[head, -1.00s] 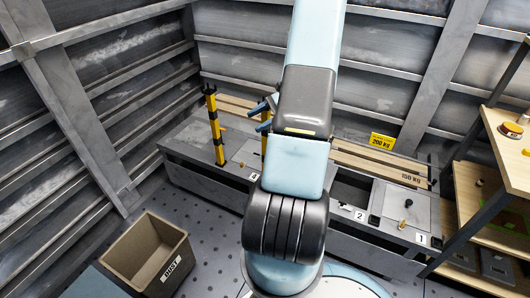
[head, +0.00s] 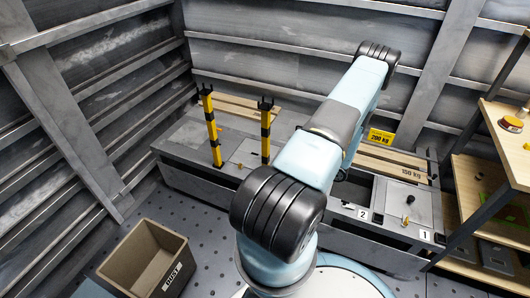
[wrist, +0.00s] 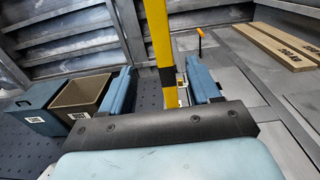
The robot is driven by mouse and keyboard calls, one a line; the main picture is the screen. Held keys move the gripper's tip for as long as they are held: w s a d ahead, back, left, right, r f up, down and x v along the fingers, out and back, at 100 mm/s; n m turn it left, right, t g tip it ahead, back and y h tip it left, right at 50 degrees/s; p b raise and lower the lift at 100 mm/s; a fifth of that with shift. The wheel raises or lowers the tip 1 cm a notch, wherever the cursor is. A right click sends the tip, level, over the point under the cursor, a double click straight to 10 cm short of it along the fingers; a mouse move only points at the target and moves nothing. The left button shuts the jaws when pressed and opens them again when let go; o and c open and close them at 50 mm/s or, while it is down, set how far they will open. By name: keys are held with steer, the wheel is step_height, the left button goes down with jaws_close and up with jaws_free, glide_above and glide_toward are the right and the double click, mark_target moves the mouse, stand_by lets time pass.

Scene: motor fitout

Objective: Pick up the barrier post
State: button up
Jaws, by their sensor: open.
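Two yellow-and-black barrier posts stand upright on the grey bench in the head view, a left one (head: 212,130) and a right one (head: 265,135), both with forked dark tops. One yellow-and-black post also shows close up in the wrist view (wrist: 161,40). I cannot tell which of the two it is. My gripper (wrist: 164,88) is open, with a blue finger on each side of that post in the picture. The post's lower part is hidden behind the dark palm, and no contact shows. In the head view my gripper is hidden behind my arm.
A brown bin (head: 148,262) stands on the floor at the lower left, beside a blue box (wrist: 37,108). Planks (head: 252,108) lie at the bench's back. A small orange-handled lever (wrist: 200,38) stands beyond the right finger. Wooden shelves (head: 505,140) stand at the right.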

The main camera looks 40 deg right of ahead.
mark_target(266, 152)
steer(key=x, duration=1.3)
steer(key=shift+w+f, duration=0.3)
steer(key=shift+d, duration=0.15)
jaws_close()
